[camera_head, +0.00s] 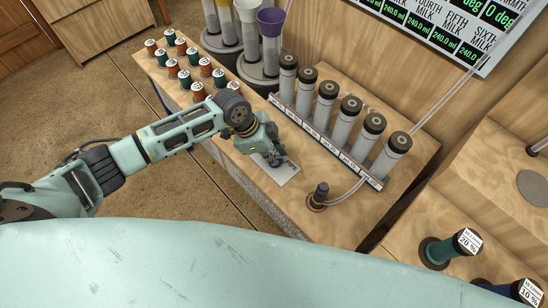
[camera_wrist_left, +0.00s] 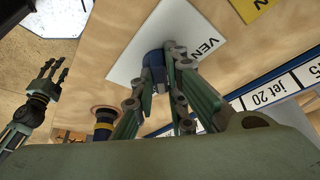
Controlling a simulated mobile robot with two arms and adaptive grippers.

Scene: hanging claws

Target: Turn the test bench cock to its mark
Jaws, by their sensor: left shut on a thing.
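My left gripper (camera_head: 272,155) reaches down over a white card (camera_head: 287,172) on the wooden bench. In the left wrist view its two fingers (camera_wrist_left: 167,85) are shut on a small blue part (camera_wrist_left: 153,59), which I take to be the cock. The blue part stands on the white card (camera_wrist_left: 135,63), where the letters "VEN" show and the rest is covered. The gripper hides the cock in the head view, and I cannot make out a mark. My right gripper (camera_wrist_left: 47,75) shows at the left of the wrist view, away from the bench, fingers apart and empty.
A row of grey cylinders with dark caps (camera_head: 326,101) stands behind a labelled strip. A dark knob with a hose (camera_head: 319,195) is to the right of my left gripper. Several small spools (camera_head: 185,77) and grey holders with funnels (camera_head: 258,70) stand further back.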

